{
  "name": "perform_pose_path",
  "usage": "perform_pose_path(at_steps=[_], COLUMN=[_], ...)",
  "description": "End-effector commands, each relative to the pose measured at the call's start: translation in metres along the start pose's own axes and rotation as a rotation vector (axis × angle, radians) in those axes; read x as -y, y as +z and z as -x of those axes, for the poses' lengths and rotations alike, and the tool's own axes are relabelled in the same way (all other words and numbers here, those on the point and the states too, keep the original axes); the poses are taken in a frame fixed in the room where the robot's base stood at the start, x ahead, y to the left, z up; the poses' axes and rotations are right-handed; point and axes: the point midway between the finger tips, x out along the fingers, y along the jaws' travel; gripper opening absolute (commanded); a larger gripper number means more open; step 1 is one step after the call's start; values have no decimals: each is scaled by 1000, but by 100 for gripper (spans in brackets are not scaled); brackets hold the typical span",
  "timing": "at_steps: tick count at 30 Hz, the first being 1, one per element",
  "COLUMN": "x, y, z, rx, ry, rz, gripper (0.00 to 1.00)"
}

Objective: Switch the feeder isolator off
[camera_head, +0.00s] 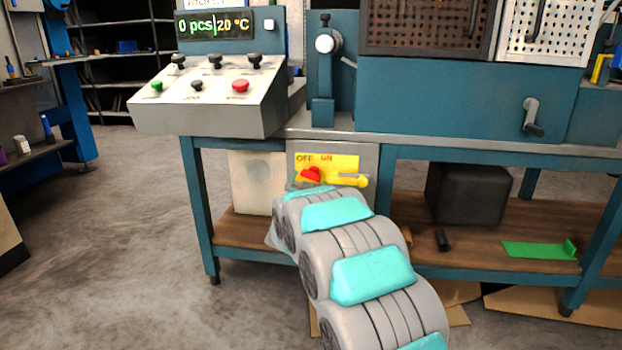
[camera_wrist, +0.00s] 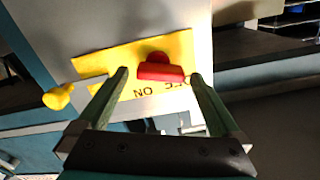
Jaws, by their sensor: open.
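The feeder isolator is a red knob (camera_head: 311,174) on a yellow plate (camera_head: 345,163) marked OFF at left and ON at right, on a grey box under the bench. In the wrist view the red knob (camera_wrist: 160,72) appears between my fingertips, and the yellow plate (camera_wrist: 105,58) shows its lettering upside down. My gripper (camera_wrist: 160,76) is open, with one green finger on each side of the knob. I cannot tell whether either finger touches it. In the head view my arm hides most of the gripper. I cannot tell which mark the knob points to.
A yellow piece (camera_head: 355,180) hangs at the plate's right end. Above is a sloped control panel (camera_head: 205,95) with several knobs and buttons; its display (camera_head: 214,23) reads 0 pcs and 20 °C. A black box (camera_head: 468,194) and a green part (camera_head: 540,249) lie on the lower shelf.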

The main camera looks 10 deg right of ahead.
Motion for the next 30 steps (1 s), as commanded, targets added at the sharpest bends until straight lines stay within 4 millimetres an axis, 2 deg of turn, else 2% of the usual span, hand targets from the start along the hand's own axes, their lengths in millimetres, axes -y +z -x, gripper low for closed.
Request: perform_pose_path(at_steps=[3,6,16,30], x=[1,0,1,1], y=[-2,-1,-1,-1], z=[-16,-25,-30,-29], rx=[-6,-4,-1,-2], ry=[-1,0,-1,-1], rz=[-3,-1,-1,-1], gripper=[100,100,100,47])
